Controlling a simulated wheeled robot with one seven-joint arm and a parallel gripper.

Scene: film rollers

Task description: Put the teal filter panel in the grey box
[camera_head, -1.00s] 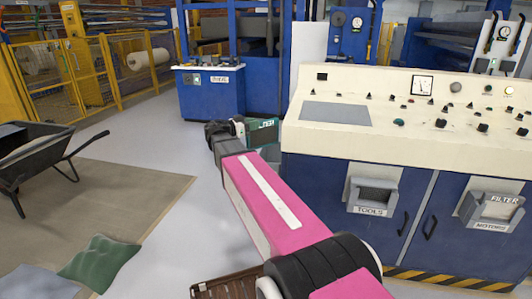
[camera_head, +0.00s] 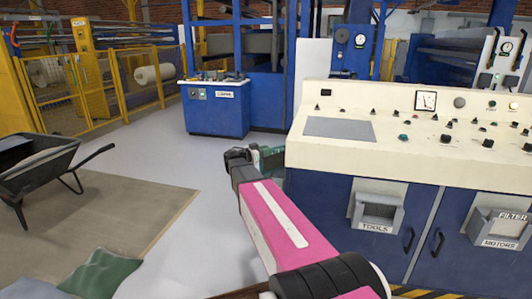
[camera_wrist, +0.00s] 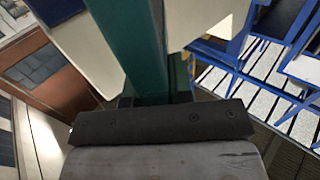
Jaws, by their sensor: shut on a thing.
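The teal filter panel (camera_head: 272,161) is at the end of my arm, beside the left end of the control console, and partly hidden by my gripper and the console. My gripper (camera_head: 256,156) is shut on it. In the wrist view the panel (camera_wrist: 145,45) runs up from the dark gripper (camera_wrist: 150,105) as a long teal bar. Two grey boxes are fixed to the console front: one (camera_head: 376,212) labelled TOOLS, and one (camera_head: 503,228) at the right with FILTER and MOTORS labels. The panel is apart from both, to their left.
The cream-topped blue console (camera_head: 430,152) fills the right side. A dark wheelbarrow (camera_head: 35,168) stands at the left on a brown mat (camera_head: 120,210), with green and grey sacks in front. A smaller blue cabinet (camera_head: 215,112) stands behind. Grey floor between is clear.

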